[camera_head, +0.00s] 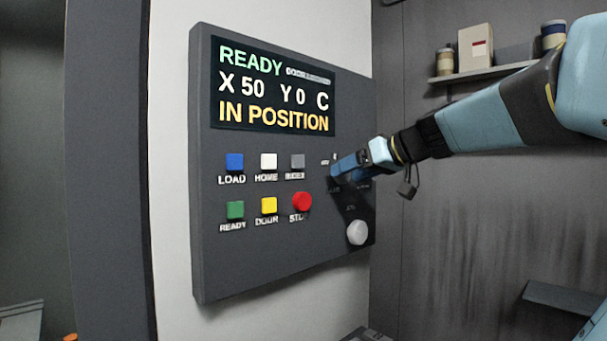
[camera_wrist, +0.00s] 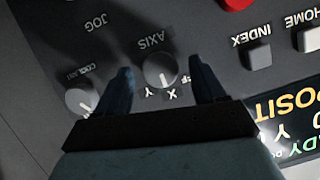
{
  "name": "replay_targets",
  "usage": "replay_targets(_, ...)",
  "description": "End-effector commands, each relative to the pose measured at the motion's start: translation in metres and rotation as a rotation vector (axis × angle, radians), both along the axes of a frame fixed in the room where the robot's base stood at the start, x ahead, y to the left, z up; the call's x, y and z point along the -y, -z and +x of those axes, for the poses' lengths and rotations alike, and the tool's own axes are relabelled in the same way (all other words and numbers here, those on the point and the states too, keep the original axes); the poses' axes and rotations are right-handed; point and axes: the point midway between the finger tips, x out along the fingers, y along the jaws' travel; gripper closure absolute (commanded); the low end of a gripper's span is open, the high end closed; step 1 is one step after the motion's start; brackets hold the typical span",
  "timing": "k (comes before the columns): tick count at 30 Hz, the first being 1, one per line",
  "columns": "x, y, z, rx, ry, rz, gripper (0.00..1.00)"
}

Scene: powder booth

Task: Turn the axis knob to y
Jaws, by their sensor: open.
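The axis knob (camera_wrist: 159,72) is a round grey knob under the word AXIS, seen upside down in the wrist view. Marks including X and Y stand around its rim on the side toward my gripper. Its pale pointer line faces that side, near X and Y; I cannot tell exactly which mark it meets. My gripper (camera_wrist: 163,78) is open, with one blue finger on each side of the knob and visible gaps. In the head view my gripper (camera_head: 345,170) is at the panel's right part and hides the knob.
The dark panel (camera_head: 265,270) has a screen (camera_head: 272,88) reading READY, X 50, Y 0 and IN POSITION. Coloured buttons and a red stop button (camera_head: 302,202) lie left of my gripper. A pale knob (camera_head: 357,232) is below. Another small knob (camera_wrist: 81,101) sits beside one finger.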

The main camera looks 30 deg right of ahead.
Motion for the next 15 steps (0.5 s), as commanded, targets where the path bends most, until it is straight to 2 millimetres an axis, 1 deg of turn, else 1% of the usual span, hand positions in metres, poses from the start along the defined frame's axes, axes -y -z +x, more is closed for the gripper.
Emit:
replay_targets(1,-0.0014,0.002,0.0038,-0.001,0.0,0.0,0.31)
replay_targets(5,-0.0035,0.0041,0.0089,-0.001,-0.001,0.0,0.31)
replay_targets(13,-0.0038,0.0045,0.0097,-0.001,-0.001,0.0,0.31)
replay_targets(14,-0.0038,0.0044,0.0096,-0.001,-0.001,0.0,0.32)
replay_targets(15,-0.0038,0.0044,0.0096,-0.001,-0.001,0.0,0.35)
